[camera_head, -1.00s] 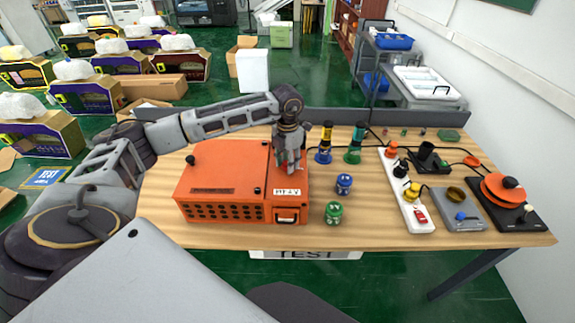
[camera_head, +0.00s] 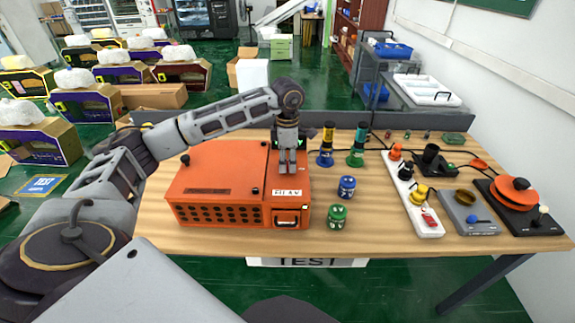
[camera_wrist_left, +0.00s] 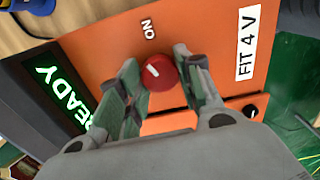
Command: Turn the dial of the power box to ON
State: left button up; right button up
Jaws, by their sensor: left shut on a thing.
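The orange power box (camera_head: 222,180) sits on the wooden table. My left gripper (camera_head: 287,170) points down over its right part. In the left wrist view the red dial (camera_wrist_left: 160,73) is between the two fingers of my left gripper (camera_wrist_left: 158,80), which is shut on it. A short white mark on the dial slants up-left, toward the ON label (camera_wrist_left: 149,29). In the head view the gripper hides the dial. My right gripper is not in view.
Blue (camera_head: 347,187) and green (camera_head: 337,216) containers stand just right of the box. A white power strip (camera_head: 415,195), a grey device (camera_head: 468,212) and a black-based device with an orange disc (camera_head: 513,190) fill the table's right side. Two dark bottles stand behind.

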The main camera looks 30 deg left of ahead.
aim_at(288, 164)
pick_arm(q)
jog(key=shift+m+b, duration=0.55)
jog(key=shift+m, duration=0.65)
jog(key=shift+m+b, duration=0.45)
jog(key=shift+m, duration=0.65)
jog(key=o, duration=0.9)
jog(key=shift+o, duration=0.8)
jog(key=shift+w+r, duration=0.1)
jog(key=shift+r, duration=0.65)
notch_tip(288, 164, up, 10)
jog(key=shift+r, duration=0.25)
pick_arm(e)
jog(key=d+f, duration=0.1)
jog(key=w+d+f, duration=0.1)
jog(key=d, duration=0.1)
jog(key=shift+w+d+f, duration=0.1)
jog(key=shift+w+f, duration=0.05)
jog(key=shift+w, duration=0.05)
